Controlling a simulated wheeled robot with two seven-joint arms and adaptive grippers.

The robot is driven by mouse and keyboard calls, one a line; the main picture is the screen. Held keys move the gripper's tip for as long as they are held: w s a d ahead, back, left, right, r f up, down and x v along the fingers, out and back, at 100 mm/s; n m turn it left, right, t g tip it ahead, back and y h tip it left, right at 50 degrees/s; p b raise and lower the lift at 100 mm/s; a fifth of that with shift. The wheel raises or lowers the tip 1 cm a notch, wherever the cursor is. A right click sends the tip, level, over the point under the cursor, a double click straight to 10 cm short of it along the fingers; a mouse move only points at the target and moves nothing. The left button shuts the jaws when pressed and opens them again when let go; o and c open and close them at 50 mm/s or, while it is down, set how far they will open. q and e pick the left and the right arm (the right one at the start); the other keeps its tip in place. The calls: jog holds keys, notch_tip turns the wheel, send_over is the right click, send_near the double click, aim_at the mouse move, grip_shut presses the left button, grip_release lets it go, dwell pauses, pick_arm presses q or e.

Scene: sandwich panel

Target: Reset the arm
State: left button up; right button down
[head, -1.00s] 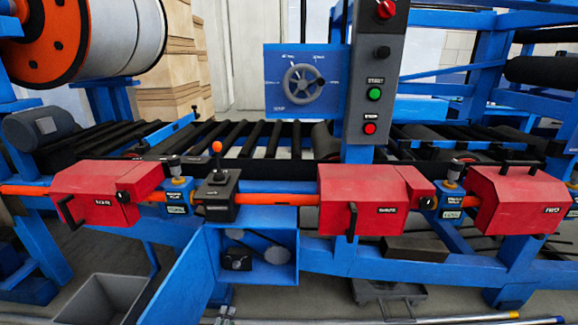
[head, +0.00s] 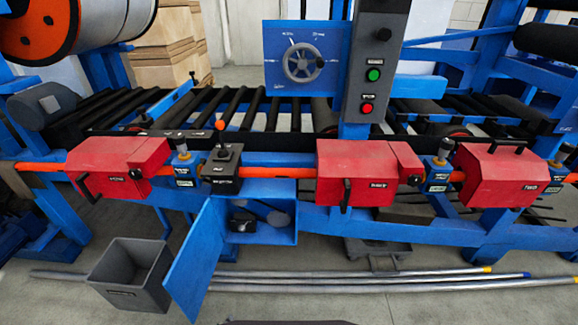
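Neither of my grippers shows in the head view. No arm link of mine can be made out clearly. In front of me stands a blue machine frame (head: 350,222) with three red boxes: the left one (head: 118,167), the middle one (head: 365,168) and the right one (head: 503,176). A black box with an orange-tipped lever (head: 221,165) sits between the left and middle boxes. Above it are a blue panel with a handwheel (head: 302,61) and a grey post with a green button (head: 374,75) and a red button (head: 367,108).
A blue compartment (head: 262,218) hangs open below the lever, its door (head: 192,262) swung toward me. A grey bin (head: 130,277) stands on the floor at left. Long metal pipes (head: 380,284) lie on the floor. A dark edge shows at the bottom centre.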

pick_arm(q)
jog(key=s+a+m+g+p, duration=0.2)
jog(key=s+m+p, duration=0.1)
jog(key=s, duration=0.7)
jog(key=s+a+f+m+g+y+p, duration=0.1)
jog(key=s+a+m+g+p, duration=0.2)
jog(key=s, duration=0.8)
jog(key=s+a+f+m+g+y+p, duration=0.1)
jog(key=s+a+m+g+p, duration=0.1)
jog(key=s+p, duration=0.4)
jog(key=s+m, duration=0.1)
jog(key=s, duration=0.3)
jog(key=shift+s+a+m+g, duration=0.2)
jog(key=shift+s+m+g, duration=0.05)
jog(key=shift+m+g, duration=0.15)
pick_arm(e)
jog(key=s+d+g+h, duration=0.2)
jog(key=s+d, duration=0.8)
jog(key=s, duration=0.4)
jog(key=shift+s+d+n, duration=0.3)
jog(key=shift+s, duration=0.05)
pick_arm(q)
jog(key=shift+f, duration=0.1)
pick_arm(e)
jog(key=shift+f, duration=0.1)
